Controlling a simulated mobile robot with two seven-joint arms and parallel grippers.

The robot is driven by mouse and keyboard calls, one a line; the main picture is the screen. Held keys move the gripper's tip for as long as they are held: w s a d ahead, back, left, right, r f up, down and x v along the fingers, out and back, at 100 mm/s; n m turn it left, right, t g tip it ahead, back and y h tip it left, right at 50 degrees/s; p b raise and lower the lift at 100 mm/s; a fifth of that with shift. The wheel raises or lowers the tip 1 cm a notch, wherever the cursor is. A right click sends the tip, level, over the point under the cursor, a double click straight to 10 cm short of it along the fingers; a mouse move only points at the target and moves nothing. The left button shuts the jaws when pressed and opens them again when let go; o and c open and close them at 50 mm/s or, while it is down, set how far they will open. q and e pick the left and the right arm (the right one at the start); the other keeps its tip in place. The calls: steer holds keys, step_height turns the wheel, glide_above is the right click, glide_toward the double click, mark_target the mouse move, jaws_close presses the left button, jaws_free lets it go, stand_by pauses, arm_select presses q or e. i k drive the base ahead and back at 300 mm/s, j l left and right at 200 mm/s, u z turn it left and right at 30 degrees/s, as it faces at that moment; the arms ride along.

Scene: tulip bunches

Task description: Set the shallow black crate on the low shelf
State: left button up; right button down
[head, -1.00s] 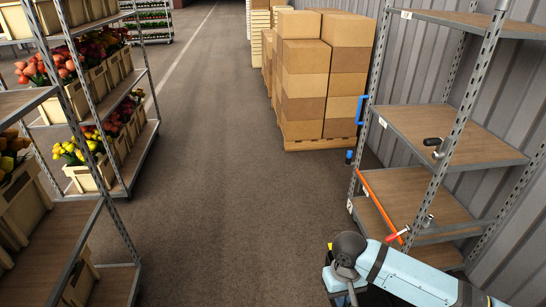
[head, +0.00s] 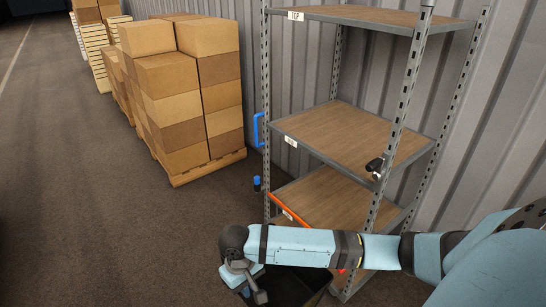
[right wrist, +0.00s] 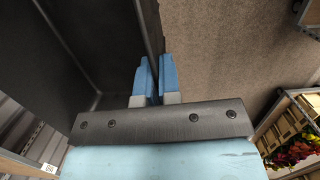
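The black crate (head: 292,284) shows only in part in the head view, under my right forearm, in front of the rack. In the right wrist view the crate (right wrist: 85,45) fills the upper left. My right gripper (right wrist: 153,62) has its two blue fingers close together on either side of the crate's wall. In the head view the right gripper (head: 255,290) is low at the bottom, its fingertips hard to see. The low shelf (head: 335,200) is a bare wooden board, its near part hidden by my arm. My left gripper is out of view.
An orange bar (head: 289,208) runs along the low shelf's edge. The middle shelf (head: 350,137) above is bare; a rack post (head: 398,120) with a black-handled clamp (head: 375,166) stands at front. Boxes on a pallet (head: 190,95) stand left. The floor at left is clear.

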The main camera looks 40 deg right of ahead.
mark_target(333, 210)
steer(key=i+z, duration=0.2)
steer(key=i, duration=0.2)
steer(key=i+j+z, duration=0.45)
steer(key=i, duration=0.3)
steer(key=i+j+z, duration=0.2)
steer(key=z, duration=0.2)
steer(key=i+j+z, duration=0.65)
steer(key=z, duration=0.15)
steer(key=i+j+z, duration=0.15)
steer(key=j+z, duration=0.25)
steer(key=i+j+z, duration=0.1)
steer(key=j, duration=0.25)
steer(key=j+z, duration=0.15)
steer(key=j, duration=0.25)
